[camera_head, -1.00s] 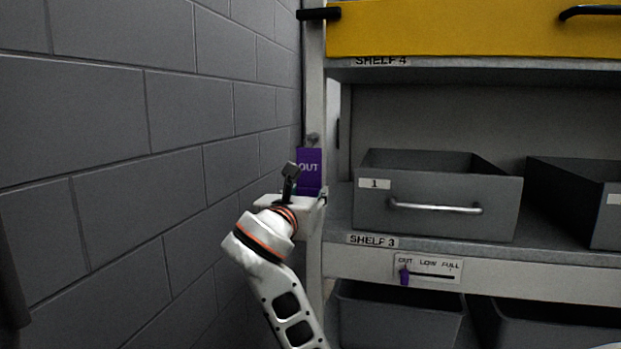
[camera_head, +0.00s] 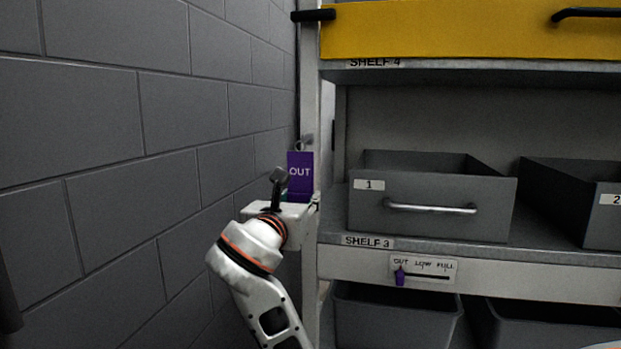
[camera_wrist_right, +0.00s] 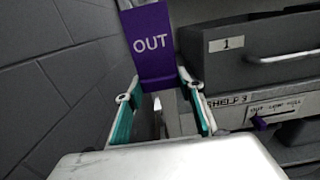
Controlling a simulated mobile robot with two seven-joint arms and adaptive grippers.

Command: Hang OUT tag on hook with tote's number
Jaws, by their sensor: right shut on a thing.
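The purple OUT tag (camera_head: 300,168) is upright at the grey rack post, left of tote 1 (camera_head: 433,216). A small ring shows at its top edge. A small grey fitting (camera_head: 308,140), perhaps a hook, is on the post just above; I cannot tell whether the ring touches it. My right gripper (camera_head: 299,196) is shut on the tag's lower part. In the right wrist view the OUT tag (camera_wrist_right: 151,45) stands beyond the teal-padded fingers. Tote 1's front (camera_wrist_right: 262,50) is to its right. My left gripper is not in view.
A block wall (camera_head: 120,150) stands close on the left. A yellow bin (camera_head: 470,28) sits on shelf 4. Tote 2 (camera_head: 590,200) is right of tote 1. Below the SHELF 3 label is an OUT/LOW/FULL slider (camera_head: 424,271) with its purple knob at OUT. Grey bins stand below.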

